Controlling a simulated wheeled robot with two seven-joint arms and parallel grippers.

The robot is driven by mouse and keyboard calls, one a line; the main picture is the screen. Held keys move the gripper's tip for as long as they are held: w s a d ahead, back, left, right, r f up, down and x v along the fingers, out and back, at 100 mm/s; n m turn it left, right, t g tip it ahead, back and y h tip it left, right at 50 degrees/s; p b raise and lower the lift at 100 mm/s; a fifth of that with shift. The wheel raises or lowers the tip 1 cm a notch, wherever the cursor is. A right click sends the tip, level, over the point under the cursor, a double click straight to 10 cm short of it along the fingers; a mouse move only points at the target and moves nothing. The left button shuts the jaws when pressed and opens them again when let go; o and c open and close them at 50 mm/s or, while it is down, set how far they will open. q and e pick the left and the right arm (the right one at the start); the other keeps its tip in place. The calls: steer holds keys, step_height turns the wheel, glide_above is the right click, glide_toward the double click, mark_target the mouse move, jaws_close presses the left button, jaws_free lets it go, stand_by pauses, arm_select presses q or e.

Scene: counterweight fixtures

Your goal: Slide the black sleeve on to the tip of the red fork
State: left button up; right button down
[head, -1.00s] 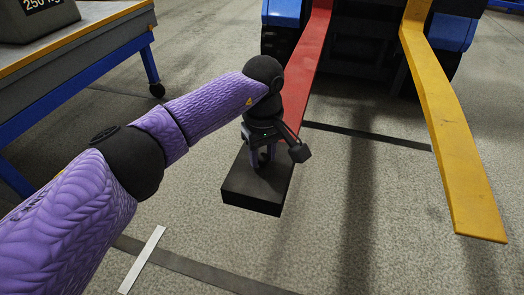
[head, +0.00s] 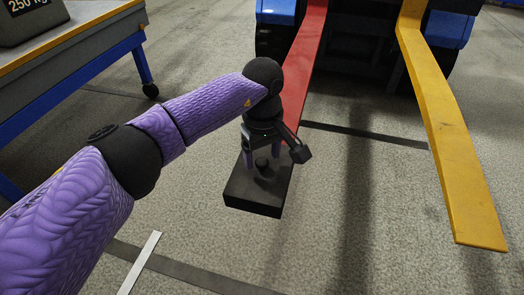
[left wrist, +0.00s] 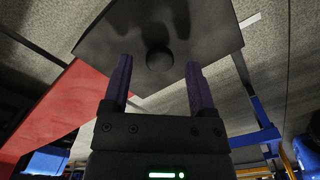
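The black sleeve (head: 252,201) is a flat box with a round knob (head: 262,164) on top. It lies at the near end of the red fork (head: 303,65), in line with it. In the left wrist view the red fork (left wrist: 52,108) runs up to the edge of the sleeve (left wrist: 110,38); the tip is hidden, and I cannot tell how deep it sits inside. My left gripper (head: 263,163) is open just above the sleeve, fingers spread on either side of the knob. The left wrist view shows gaps between the knob (left wrist: 159,59) and both fingers. My right gripper is out of view.
A yellow fork (head: 455,150) reaches forward on the right, its end bare. The dark and blue truck body (head: 360,50) stands behind. A blue-framed table (head: 80,70) with a 250 kg weight (head: 25,20) is at the left. Floor between the forks is clear.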

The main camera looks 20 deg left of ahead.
arm_select(q)
steer(key=shift+r, duration=0.1)
step_height(320, 180, up, 10)
steer(key=p, duration=0.5)
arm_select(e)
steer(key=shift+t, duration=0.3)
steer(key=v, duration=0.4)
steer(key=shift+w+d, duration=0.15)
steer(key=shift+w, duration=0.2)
